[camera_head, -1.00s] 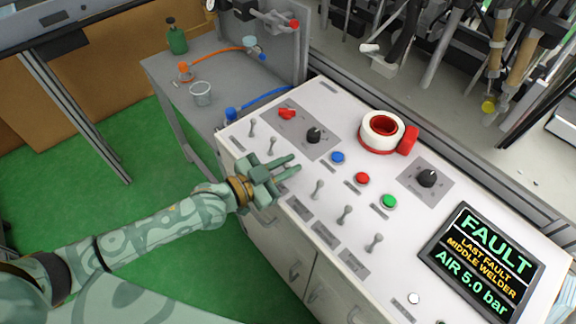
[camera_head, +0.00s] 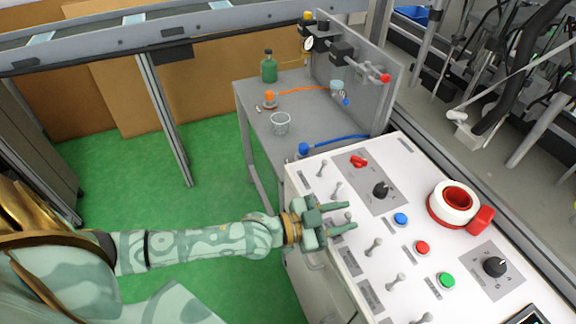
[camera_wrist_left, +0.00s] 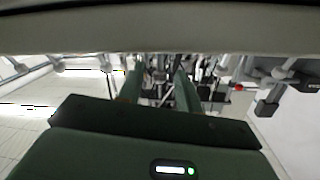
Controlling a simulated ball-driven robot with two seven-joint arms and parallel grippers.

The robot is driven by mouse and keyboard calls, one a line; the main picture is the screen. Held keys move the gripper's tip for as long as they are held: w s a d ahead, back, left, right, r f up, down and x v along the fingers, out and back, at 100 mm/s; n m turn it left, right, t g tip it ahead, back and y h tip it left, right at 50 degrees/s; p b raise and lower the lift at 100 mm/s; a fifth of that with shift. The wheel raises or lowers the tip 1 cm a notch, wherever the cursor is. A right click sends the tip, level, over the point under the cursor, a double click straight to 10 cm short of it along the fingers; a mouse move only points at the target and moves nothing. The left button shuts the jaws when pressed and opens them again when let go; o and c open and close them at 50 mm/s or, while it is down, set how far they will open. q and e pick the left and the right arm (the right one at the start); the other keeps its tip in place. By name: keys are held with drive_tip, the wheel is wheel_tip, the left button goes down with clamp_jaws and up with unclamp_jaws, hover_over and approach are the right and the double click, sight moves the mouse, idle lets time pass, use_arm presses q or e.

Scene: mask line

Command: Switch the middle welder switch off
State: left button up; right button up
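A white control panel (camera_head: 440,262) has a slanting row of small grey toggle switches along its near side. Two toggles, the far one (camera_head: 323,167) and one closer (camera_head: 337,188), stand beyond my left gripper (camera_head: 340,218). Others, including one toggle (camera_head: 374,246) and another (camera_head: 396,282), stand on the near side. The labels are too small to read, so I cannot tell which is the middle welder switch. My left gripper reaches over the panel's left edge, fingers apart, and partly hides the row there. Its two fingers also show apart in the left wrist view (camera_wrist_left: 160,88). My right gripper is out of view.
The panel also carries a red-and-white emergency button (camera_head: 456,202), a red knob (camera_head: 359,161), black dials (camera_head: 381,189) and blue, red and green buttons (camera_head: 422,248). A grey bench (camera_head: 262,100) with bottles and a beaker adjoins it. Green floor lies left.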

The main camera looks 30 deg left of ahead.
use_arm(q)
drive_tip(key=p+v, duration=0.2)
drive_tip(key=v, duration=1.2)
drive_tip(key=shift+s+a+p, duration=0.2)
drive_tip(key=shift+s+p, duration=0.15)
drive_tip(key=shift+p, duration=0.05)
